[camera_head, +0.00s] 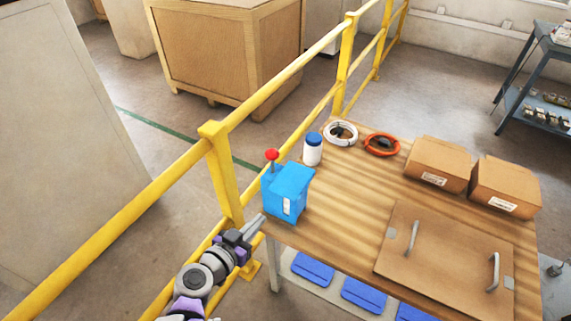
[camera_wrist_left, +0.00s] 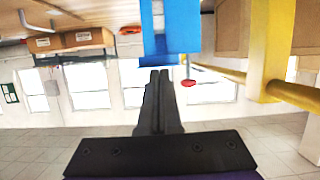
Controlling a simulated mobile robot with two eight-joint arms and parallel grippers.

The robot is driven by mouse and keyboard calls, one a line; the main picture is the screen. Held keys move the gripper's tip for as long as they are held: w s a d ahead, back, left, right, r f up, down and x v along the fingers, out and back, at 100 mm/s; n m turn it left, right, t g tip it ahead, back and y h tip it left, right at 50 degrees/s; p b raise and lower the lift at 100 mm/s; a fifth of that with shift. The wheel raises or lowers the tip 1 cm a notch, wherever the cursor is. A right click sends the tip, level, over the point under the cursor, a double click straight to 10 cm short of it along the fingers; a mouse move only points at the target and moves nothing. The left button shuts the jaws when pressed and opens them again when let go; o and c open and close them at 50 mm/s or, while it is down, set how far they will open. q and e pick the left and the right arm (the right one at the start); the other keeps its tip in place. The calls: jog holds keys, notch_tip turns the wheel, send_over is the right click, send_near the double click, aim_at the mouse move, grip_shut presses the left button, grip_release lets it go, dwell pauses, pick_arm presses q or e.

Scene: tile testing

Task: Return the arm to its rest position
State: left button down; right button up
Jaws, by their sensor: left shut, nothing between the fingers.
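My left gripper (camera_head: 256,222) is shut and empty at the left front corner of the wooden table (camera_head: 345,215), just in front of a blue box (camera_head: 287,190) with a red knob (camera_head: 271,154) on top. In the left wrist view, the shut fingers (camera_wrist_left: 158,85) point toward the blue box (camera_wrist_left: 172,25), and the red knob (camera_wrist_left: 188,83) shows just right of the fingertips. I cannot tell whether the fingertips touch the box. My right gripper is in neither view.
A yellow railing (camera_head: 222,170) runs close along my left arm. On the table are a white bottle (camera_head: 312,152), a white coil (camera_head: 341,132), an orange coil (camera_head: 382,144), two cartons (camera_head: 437,166) and a board with handles (camera_head: 440,262).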

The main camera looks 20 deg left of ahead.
pick_arm(q)
jog(key=s+d+g+h+p, duration=0.25)
jog(key=d+g, duration=0.25)
jog(key=d, duration=0.3)
jog(key=s+a+r+g+y+p, duration=0.1)
jog(key=s+r+g+y+p, duration=0.1)
jog(key=s+g+y+p, duration=0.1)
jog(key=s+g, duration=0.1)
jog(key=s, duration=0.1)
jog(key=shift+s+n, duration=0.4)
jog(key=shift+y, duration=0.25)
